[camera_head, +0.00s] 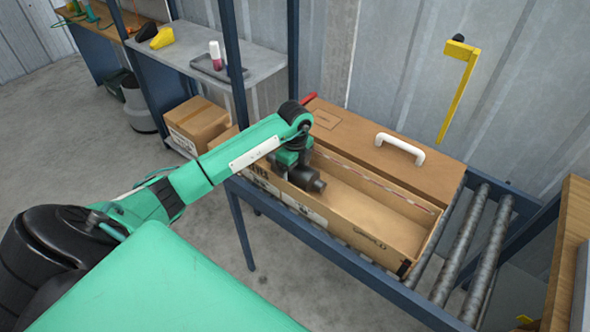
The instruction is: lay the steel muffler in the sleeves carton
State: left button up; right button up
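The open sleeves carton (375,225) is a long brown box with printed marks, lying on the roller conveyor. Its right half looks empty inside. My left arm reaches in from the left, and my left gripper (304,178) is over the carton's left part, pointing down into it. The gripper's fingers are hidden by the dark wrist and the carton's near wall, so I cannot tell whether they hold anything. I cannot make out the steel muffler in this view. My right gripper is not in view.
A closed brown carton (428,174) with a white handle (400,148) stands right behind the open one. Bare rollers (461,240) lie to the right. A yellow bracket (458,92) is on the back wall. Blue posts (233,62) and a grey shelf (190,47) stand at the left.

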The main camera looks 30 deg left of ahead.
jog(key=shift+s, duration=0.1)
pick_arm(q)
jog(key=shift+r, duration=0.35)
notch_tip(320, 180, up, 3)
jog(key=shift+f, duration=0.1)
notch_tip(320, 180, up, 8)
jog(key=shift+f, duration=0.1)
jog(key=shift+r, duration=0.5)
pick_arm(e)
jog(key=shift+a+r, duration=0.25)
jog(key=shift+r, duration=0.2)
